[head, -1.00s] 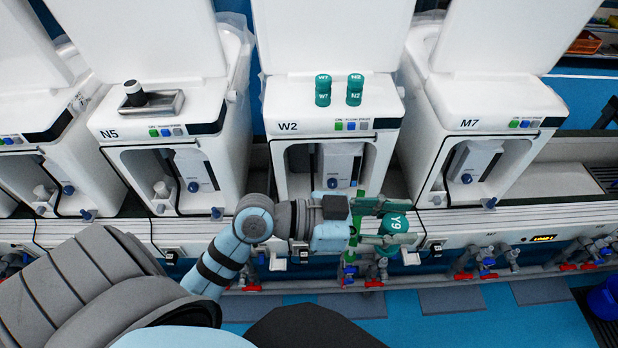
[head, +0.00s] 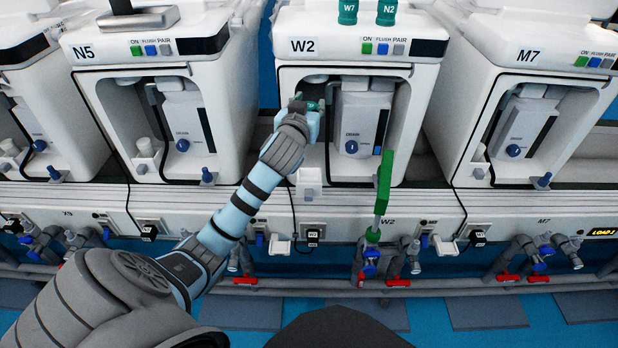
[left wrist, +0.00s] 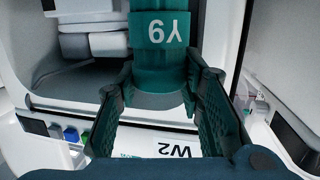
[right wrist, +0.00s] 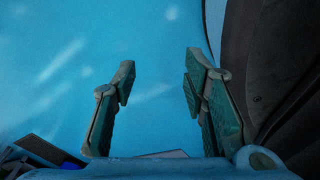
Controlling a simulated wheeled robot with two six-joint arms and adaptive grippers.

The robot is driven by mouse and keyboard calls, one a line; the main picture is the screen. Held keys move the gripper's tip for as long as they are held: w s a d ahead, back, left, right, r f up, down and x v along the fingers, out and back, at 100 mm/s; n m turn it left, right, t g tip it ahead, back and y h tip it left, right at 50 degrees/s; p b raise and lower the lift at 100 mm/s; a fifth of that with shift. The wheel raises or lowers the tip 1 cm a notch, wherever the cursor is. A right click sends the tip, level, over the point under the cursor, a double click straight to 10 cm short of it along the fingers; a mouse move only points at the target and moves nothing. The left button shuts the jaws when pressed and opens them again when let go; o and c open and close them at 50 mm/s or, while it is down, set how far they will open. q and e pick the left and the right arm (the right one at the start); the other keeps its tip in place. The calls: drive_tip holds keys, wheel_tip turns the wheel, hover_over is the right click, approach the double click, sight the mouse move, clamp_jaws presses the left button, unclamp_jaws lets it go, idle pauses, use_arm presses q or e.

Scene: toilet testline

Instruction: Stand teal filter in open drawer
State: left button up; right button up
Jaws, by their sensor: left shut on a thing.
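The teal filter (left wrist: 157,60), with a white mark that looks like Y9, is held between the fingertips of my left gripper (left wrist: 163,88) in the left wrist view. In the head view my left gripper (head: 306,106) is at the left side of the open front bay of unit W2 (head: 315,75), beside a white box with a blue knob (head: 351,147). The filter is mostly hidden there by my gripper. I cannot tell for sure which part is the open drawer. My right gripper (right wrist: 155,85) is open and empty over blue floor in the right wrist view.
Two teal filters, W7 (head: 347,12) and N2 (head: 387,12), stand on top of unit W2. A green handle (head: 384,183) rises in front of W2's right side. Units N5 (head: 150,60) and M7 (head: 540,70) flank it. Pipes and red valves run below.

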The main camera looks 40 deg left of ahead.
use_arm(q)
wheel_tip(320, 180, down, 8)
drive_tip(key=b, duration=0.3)
drive_tip(key=shift+s, duration=0.1)
wheel_tip(320, 180, down, 10)
drive_tip(key=b, duration=0.5)
drive_tip(key=shift+r, duration=0.1)
drive_tip(key=o, duration=1.2)
drive_tip(key=shift+r, duration=0.1)
use_arm(e)
drive_tip(key=w+a+t+y, duration=0.1)
drive_tip(key=w+a, duration=0.3)
drive_tip(key=w, duration=0.7)
drive_tip(key=shift+w+a+m+t, duration=0.3)
drive_tip(key=shift+w+m, duration=0.1)
use_arm(q)
drive_tip(key=shift+d, duration=0.1)
use_arm(e)
drive_tip(key=shift+r, duration=0.1)
